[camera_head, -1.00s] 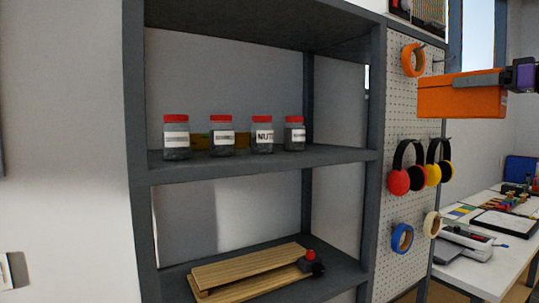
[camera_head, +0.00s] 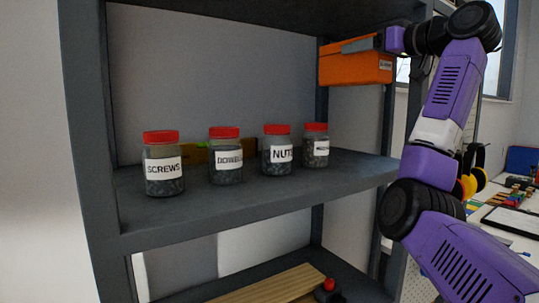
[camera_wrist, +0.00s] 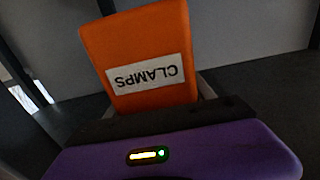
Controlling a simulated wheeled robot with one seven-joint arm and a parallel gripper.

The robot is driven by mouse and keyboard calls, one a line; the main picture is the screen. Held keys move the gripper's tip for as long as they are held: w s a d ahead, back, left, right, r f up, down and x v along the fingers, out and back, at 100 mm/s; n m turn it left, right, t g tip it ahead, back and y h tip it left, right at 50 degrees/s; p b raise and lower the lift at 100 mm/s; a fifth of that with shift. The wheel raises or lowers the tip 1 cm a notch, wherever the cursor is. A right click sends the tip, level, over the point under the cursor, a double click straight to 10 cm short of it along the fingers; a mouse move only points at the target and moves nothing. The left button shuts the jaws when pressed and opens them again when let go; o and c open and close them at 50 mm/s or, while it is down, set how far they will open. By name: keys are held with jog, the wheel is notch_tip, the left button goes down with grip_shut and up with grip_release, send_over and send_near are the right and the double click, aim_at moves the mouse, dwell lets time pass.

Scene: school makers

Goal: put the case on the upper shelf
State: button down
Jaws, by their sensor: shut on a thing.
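The orange case (camera_head: 352,70) hangs in the air at the upper right of the shelf opening, above the right end of the upper shelf (camera_head: 245,202), well clear of its board. My gripper (camera_head: 366,43) is shut on the case near its top. In the wrist view the case (camera_wrist: 140,45) fills the middle, with a white label reading CLAMPS upside down.
Several red-lidded jars (camera_head: 163,168) stand in a row on the upper shelf, with a low yellowish thing (camera_head: 200,155) behind them. A wooden board (camera_head: 270,288) lies on the shelf below. The shelf's right post (camera_head: 425,75) is close to my arm. Bare board shows in front of the jars.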

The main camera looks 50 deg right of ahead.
jog(key=shift+w+r, duration=0.1)
jog(key=shift+w, duration=0.05)
jog(key=shift+f, duration=0.2)
notch_tip(320, 180, down, 20)
jog(key=p, duration=0.2)
jog(key=shift+r+p, duration=0.2)
jog(key=shift+p, duration=0.1)
jog(key=shift+f, duration=0.2)
jog(key=shift+c, duration=1.8)
grip_release()
